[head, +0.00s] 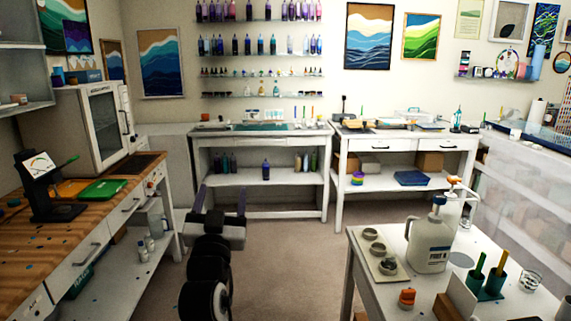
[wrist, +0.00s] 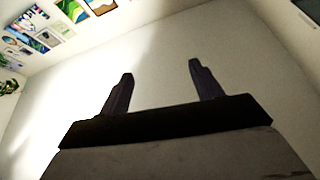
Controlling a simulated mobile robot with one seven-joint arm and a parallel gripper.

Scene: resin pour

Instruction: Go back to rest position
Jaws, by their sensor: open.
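My gripper (head: 219,203) is in the lower middle of the head view, above the open floor between the benches. Its two fingers point away from me, toward the back table. In the wrist view my gripper (wrist: 160,82) shows its two dark fingers spread wide apart with nothing between them.
A wooden-topped bench (head: 100,210) runs along the left. A white table (head: 352,245) with a large jug (head: 430,243) stands at the front right. Two white tables (head: 262,185) (head: 400,180) stand at the back. The carpeted floor (head: 285,260) between them is clear.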

